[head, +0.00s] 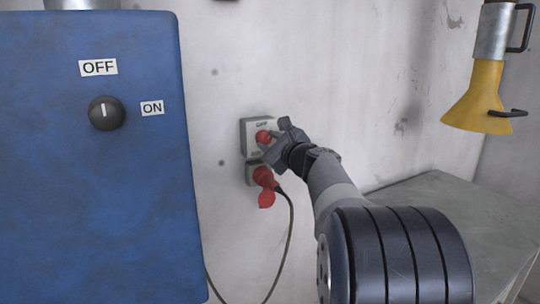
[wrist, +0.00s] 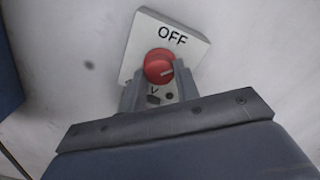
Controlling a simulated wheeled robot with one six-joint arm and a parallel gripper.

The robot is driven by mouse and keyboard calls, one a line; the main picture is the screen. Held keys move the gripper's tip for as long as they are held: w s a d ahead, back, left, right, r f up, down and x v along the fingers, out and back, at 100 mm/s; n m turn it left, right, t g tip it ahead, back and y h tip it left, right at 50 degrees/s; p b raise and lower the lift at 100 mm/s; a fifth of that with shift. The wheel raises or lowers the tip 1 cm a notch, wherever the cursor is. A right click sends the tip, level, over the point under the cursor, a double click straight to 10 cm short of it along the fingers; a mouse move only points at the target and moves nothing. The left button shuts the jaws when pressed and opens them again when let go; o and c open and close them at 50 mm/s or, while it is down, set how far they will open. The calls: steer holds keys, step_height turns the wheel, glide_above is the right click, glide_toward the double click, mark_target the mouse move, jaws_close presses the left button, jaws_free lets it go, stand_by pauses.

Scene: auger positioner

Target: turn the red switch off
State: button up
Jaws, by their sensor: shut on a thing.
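The red switch (head: 263,136) is a round knob on a grey wall box (head: 246,131) with an OFF label above it. In the wrist view the red switch (wrist: 157,64) sits between the fingers of my gripper (wrist: 161,76), which is shut on it. In the head view my gripper (head: 271,141) reaches the switch from the right and covers part of the box. The lower part of the plate is partly hidden by the fingers.
A red plug (head: 264,178) with a dark cable (head: 290,220) hangs just below the switch. A blue cabinet (head: 90,210) with a black knob (head: 106,113) stands at left. A yellow funnel (head: 475,95) hangs at upper right above a grey table (head: 450,195).

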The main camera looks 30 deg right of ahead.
steer(key=n+b, duration=0.4)
steer(key=n, duration=0.1)
steer(key=shift+f+b, duration=0.15)
steer(key=shift+b, duration=0.25)
steer(key=shift+n+b, duration=1)
steer(key=shift+n, duration=0.3)
steer(key=shift+r+n, duration=0.2)
steer(key=shift+n, duration=0.1)
steer(key=o, duration=1)
steer(key=s, duration=0.5)
steer(key=s+b, duration=0.1)
steer(key=s, duration=0.4)
steer(key=shift+s+d+r, duration=0.15)
steer(key=shift+s, duration=0.25)
